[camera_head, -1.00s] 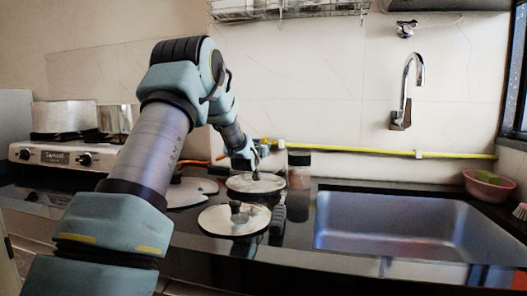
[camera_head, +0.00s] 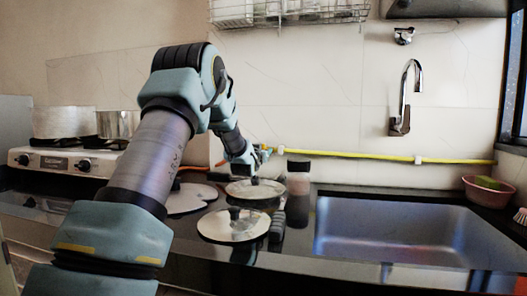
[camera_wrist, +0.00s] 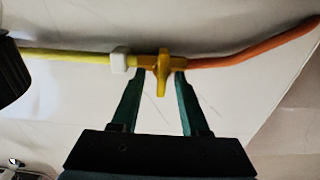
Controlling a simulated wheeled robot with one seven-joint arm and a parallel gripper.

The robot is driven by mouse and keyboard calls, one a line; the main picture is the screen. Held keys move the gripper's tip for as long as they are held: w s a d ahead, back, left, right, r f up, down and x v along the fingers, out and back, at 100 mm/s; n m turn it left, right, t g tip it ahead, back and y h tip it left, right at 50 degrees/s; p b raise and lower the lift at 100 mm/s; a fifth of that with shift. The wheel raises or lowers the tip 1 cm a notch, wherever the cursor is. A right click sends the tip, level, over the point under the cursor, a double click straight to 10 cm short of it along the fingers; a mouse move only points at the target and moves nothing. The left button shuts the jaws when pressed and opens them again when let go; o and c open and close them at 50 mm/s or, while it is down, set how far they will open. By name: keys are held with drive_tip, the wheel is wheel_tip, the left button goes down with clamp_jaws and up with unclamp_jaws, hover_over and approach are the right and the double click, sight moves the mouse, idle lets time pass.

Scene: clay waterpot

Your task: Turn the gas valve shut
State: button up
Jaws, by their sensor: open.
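The gas valve (camera_wrist: 165,70) has a small yellow handle and sits between a yellow pipe (camera_wrist: 60,55) and an orange hose (camera_wrist: 260,47) along the wall. My gripper (camera_wrist: 159,75) is open in the wrist view, with one fingertip on each side of the valve handle. The tips overlap the valve in the picture; I cannot tell whether they touch it. In the head view my gripper (camera_head: 264,155) is small and reaches the wall at the left end of the yellow pipe, hiding most of the valve.
Pot lids (camera_head: 234,225) and a dark-topped jar (camera_head: 299,178) stand on the counter below my gripper. A gas stove (camera_head: 60,160) with pots is at left. A sink (camera_head: 390,230) and tap (camera_head: 405,100) are at right. A white clip (camera_wrist: 119,60) holds the pipe beside the valve.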

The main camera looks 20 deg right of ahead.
drive_tip(key=b+v, duration=0.1)
drive_tip(key=v, duration=1)
drive_tip(key=shift+d+r, duration=0.15)
